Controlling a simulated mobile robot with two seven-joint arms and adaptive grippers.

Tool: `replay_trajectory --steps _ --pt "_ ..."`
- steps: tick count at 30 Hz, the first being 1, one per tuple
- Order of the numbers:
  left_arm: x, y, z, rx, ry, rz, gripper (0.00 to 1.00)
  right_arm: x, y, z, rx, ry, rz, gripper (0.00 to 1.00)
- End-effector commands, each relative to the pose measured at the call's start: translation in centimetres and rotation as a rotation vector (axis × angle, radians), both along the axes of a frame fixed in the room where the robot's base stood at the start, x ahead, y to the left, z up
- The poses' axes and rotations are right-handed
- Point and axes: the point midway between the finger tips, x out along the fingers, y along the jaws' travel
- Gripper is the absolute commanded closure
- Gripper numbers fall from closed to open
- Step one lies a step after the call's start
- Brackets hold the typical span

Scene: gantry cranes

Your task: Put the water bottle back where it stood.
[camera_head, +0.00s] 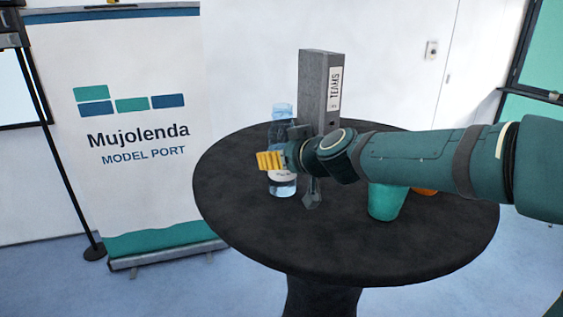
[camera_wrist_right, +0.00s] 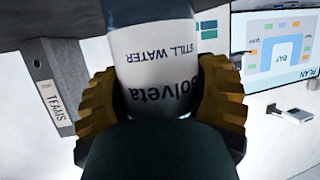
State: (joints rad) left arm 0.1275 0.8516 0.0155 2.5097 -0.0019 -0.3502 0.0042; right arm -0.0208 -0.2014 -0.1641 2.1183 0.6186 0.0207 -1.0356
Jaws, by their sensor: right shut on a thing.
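The water bottle (camera_head: 283,185) is clear with a blue tint and a white label, and stands about upright at the left part of the round table in the head view. My right gripper (camera_head: 272,160) crosses in front of its middle. In the right wrist view the yellow fingers (camera_wrist_right: 160,92) sit on both sides of the bottle (camera_wrist_right: 155,55), whose label reads "STILL WATER Solveta" upside down. The gripper is shut on it. I cannot tell whether the base touches the table. My left gripper is not in view.
The round black table (camera_head: 420,255) has clear room at its front. A grey binder (camera_head: 319,80) marked "TEAMS" stands behind my right gripper. A teal cup (camera_head: 386,203) stands under my right forearm, with an orange thing (camera_head: 425,191) mostly hidden beside it. A banner (camera_head: 130,110) stands left.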

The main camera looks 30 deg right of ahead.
Motion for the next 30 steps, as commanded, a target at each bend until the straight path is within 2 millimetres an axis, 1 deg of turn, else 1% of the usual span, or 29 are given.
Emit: replay_trajectory --steps 5,10,11,12,13,21,25,28,30 --pt "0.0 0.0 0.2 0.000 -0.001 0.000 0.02 0.0 0.0 0.2 0.000 -0.002 -0.001 0.78" --pt "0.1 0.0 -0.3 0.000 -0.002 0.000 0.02 0.0 0.0 -0.2 0.000 -0.002 -0.001 0.78" --pt "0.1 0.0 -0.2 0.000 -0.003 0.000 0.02 0.0 0.0 -0.2 0.000 -0.001 0.000 0.26" --pt "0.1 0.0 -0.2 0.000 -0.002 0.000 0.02 0.0 0.0 -0.1 0.000 -0.001 0.000 0.11" --pt "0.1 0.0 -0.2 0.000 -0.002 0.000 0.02 0.0 0.0 -0.1 0.000 -0.001 0.000 0.01" --pt "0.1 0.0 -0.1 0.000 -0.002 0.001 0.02 0.0 0.0 -0.1 0.000 -0.001 0.000 0.00" --pt "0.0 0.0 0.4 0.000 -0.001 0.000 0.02 0.0 0.0 0.4 0.000 -0.001 0.000 0.00" --pt "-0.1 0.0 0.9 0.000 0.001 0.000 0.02 -1.3 -0.1 1.0 -0.001 -0.002 -0.002 0.00" --pt "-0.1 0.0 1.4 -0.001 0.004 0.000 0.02 -2.5 -0.2 1.5 0.000 -0.002 -0.003 0.00"
